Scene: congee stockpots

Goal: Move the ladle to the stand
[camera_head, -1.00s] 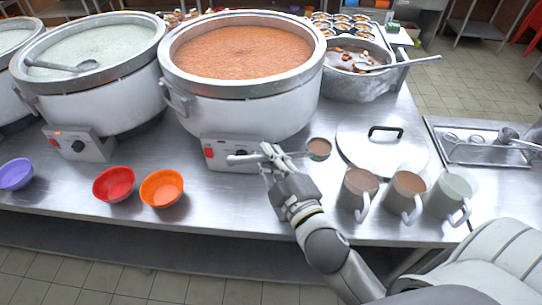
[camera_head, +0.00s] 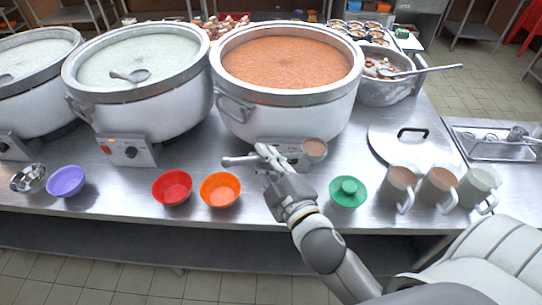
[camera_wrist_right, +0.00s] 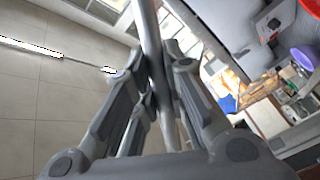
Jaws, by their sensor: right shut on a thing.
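My right gripper (camera_head: 268,163) is shut on a metal ladle. The ladle's bowl (camera_head: 314,148) points right, looks brown inside, and hangs in front of the big pot of orange-brown congee (camera_head: 287,62). Its handle end (camera_head: 238,161) sticks out left of the fingers. In the right wrist view the handle (camera_wrist_right: 148,40) runs between the fingers; the ladle's bowl is not visible there. A metal rack (camera_head: 490,152), possibly the stand, is at the far right of the counter, with small metal items in it. My left gripper is not in view.
Green (camera_head: 348,192), orange (camera_head: 220,190), red (camera_head: 172,187) and purple (camera_head: 66,181) bowls line the counter front. Mugs (camera_head: 402,184) and a flat pot lid (camera_head: 412,145) lie between my gripper and the rack. Another ladle (camera_head: 425,70) rests in the smaller pot.

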